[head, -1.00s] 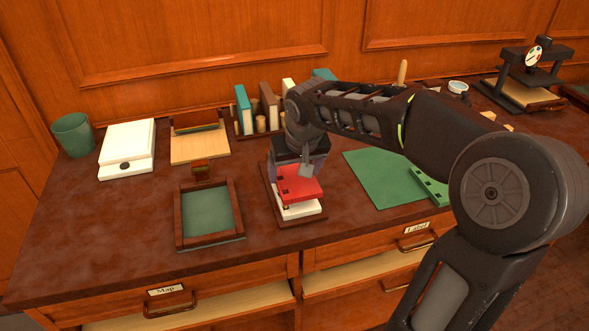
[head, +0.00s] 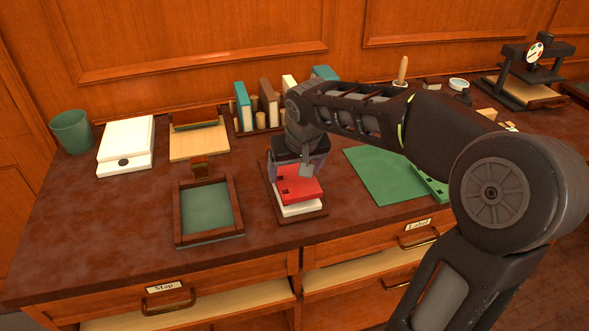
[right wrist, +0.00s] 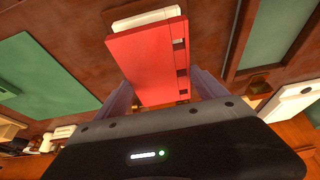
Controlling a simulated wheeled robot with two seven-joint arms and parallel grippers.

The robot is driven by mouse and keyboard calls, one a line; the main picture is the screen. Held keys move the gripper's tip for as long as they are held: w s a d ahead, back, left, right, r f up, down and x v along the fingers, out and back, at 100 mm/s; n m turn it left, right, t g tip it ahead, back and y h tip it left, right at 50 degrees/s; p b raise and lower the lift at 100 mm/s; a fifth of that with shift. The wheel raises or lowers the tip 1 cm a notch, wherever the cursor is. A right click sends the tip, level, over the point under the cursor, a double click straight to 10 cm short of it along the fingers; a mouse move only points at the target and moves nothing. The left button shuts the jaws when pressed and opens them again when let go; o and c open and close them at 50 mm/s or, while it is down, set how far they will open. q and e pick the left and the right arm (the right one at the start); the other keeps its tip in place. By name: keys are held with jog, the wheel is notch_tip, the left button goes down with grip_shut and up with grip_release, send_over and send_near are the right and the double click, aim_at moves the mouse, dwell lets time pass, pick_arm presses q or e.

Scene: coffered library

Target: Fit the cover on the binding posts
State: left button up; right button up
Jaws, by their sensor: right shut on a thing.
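The red cover (head: 298,184) has small dark square holes along one edge. My right gripper (head: 299,168) is shut on it and holds it level over a white block of pages (head: 301,209) on a brown wooden base (head: 284,216). In the right wrist view the red cover (right wrist: 148,62) lies between my gripper's fingers (right wrist: 163,92), with the white pages (right wrist: 147,18) showing past its far end. The cover hides the binding posts, so I cannot tell whether they are in its holes. My left gripper is not in view.
A brown tray with a green floor (head: 207,212) stands to the left. A green mat (head: 383,177) with a green holed piece (head: 428,183) lies to the right. A book rack (head: 258,123) stands behind.

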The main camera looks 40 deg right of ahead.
jog(key=shift+f+b, duration=1.15)
jog(key=shift+f, duration=0.05)
dwell(0.5)
jog(key=o, duration=1.3)
jog(key=shift+o, duration=0.2)
jog(key=shift+r, duration=0.1)
jog(key=shift+r+p, duration=2.15)
jog(key=shift+r, duration=0.75)
